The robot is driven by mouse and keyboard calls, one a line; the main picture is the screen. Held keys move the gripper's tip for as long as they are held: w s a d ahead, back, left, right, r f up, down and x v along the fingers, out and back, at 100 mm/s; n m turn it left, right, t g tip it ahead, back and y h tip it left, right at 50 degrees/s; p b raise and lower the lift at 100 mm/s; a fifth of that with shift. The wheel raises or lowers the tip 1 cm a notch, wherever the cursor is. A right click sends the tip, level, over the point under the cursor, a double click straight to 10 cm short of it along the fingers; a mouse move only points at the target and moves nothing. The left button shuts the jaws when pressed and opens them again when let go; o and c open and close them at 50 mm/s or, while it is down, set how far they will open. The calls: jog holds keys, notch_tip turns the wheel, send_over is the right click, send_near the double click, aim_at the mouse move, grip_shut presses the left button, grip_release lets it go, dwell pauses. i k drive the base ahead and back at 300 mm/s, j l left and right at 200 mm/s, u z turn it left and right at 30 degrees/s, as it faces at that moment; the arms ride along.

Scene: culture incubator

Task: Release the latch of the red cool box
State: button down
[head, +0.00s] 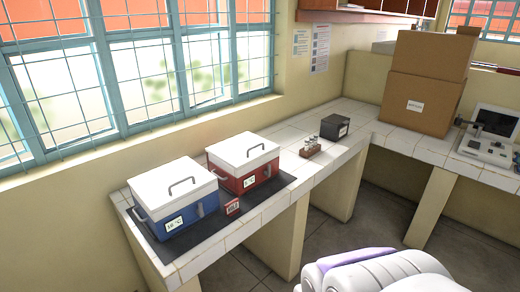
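The red cool box (245,181) stands on a black mat (292,184) on the tiled counter under the window. Its white lid (243,149) is down and has a grey handle on top. A small label shows on its front. A metal part (270,171) shows at the right of its front, too small to tell if it is the latch. A blue cool box (200,211) with a white lid stands to its left on the same mat. My gripper is not in view.
A small red sign (232,206) stands in front of the boxes. To the right are a small rack (310,149) with vials, a dark box (335,127) and large cardboard boxes (420,103). Counter supports stand below; open floor (345,238) lies in front of the counter.

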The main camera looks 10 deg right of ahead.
aim_at(268, 173)
jog(key=i+l, duration=0.15)
jog(key=i, duration=0.5)
jog(key=i+l+z, duration=0.1)
jog(key=i, duration=0.6)
